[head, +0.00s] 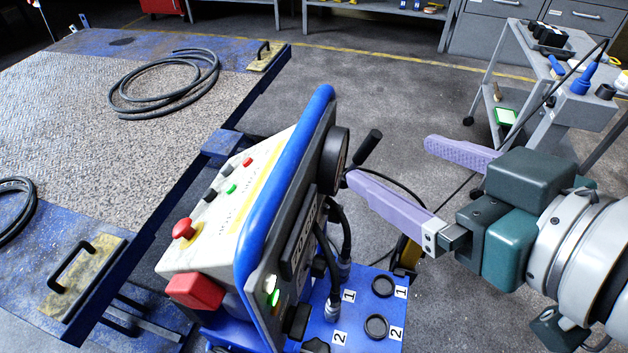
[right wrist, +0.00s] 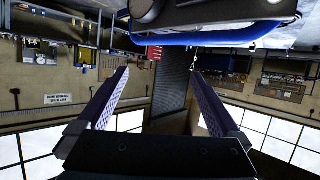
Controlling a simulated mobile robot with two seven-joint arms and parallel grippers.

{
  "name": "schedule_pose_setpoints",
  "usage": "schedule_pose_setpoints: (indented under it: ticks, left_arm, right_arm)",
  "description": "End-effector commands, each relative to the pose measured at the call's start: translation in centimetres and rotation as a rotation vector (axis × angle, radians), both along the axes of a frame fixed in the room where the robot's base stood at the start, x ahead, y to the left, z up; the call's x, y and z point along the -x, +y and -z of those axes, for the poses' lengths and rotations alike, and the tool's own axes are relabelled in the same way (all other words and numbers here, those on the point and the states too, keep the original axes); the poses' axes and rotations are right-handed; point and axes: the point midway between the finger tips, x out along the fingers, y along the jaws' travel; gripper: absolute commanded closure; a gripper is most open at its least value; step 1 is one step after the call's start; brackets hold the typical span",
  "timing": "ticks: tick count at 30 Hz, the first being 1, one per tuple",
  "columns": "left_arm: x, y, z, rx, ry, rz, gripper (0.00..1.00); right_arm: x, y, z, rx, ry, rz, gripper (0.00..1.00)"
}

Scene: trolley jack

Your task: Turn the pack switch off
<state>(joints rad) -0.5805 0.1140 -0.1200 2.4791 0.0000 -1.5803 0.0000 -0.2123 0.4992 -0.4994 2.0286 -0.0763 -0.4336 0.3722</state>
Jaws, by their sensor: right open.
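A control unit with a blue rim (head: 262,190) stands on a blue base (head: 360,325). Its sloping white panel (head: 225,200) carries a red mushroom button (head: 183,229) and several small buttons. A black round part (head: 334,160) and a black-gripped lever (head: 368,147) stand out on its right side. Green lights (head: 271,284) glow low on that side. I cannot tell which part is the pack switch. My right gripper (head: 390,162) is open and empty, right of the lever. In the right wrist view the open fingers (right wrist: 159,78) point towards the blue-rimmed unit (right wrist: 220,37). My left gripper is not in view.
A blue-edged platform (head: 130,85) with a coiled black hose (head: 165,85) fills the left. Black cables (head: 335,265) hang by the unit's right side. A grey trolley (head: 560,110) with tools stands at the back right. Floor behind the unit is clear.

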Motion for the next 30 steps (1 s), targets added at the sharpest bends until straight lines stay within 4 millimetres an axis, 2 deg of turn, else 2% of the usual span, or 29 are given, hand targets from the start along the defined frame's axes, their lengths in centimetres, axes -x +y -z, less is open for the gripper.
schedule_pose_setpoints:
  ticks: [1, 9, 14, 18, 21, 24, 27, 30]
  left_arm:
    - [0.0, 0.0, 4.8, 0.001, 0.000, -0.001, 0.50]
    - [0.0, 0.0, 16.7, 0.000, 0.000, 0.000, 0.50]
    - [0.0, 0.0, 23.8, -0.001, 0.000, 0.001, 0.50]
    - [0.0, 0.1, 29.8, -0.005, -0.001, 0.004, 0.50]
    - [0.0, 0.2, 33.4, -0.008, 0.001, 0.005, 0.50]
    - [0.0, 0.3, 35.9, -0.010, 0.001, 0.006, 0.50]
    - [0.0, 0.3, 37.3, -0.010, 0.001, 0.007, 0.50]
    - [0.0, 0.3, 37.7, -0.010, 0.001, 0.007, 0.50]
  right_arm:
    - [-0.3, 0.4, 4.5, -0.014, -0.037, -0.038, 0.00]
    - [-0.1, 2.3, 14.9, -0.125, -0.193, -0.272, 0.00]
    - [1.2, 2.4, 21.4, -0.189, -0.241, -0.424, 0.00]
    - [2.7, 1.6, 27.3, -0.240, -0.253, -0.557, 0.00]
    - [3.8, 0.7, 30.7, -0.273, -0.249, -0.643, 0.00]
    - [4.8, -0.1, 33.1, -0.300, -0.238, -0.710, 0.00]
    - [5.5, -0.8, 34.3, -0.320, -0.228, -0.754, 0.00]
    - [5.9, -1.0, 34.7, -0.330, -0.220, -0.776, 0.00]
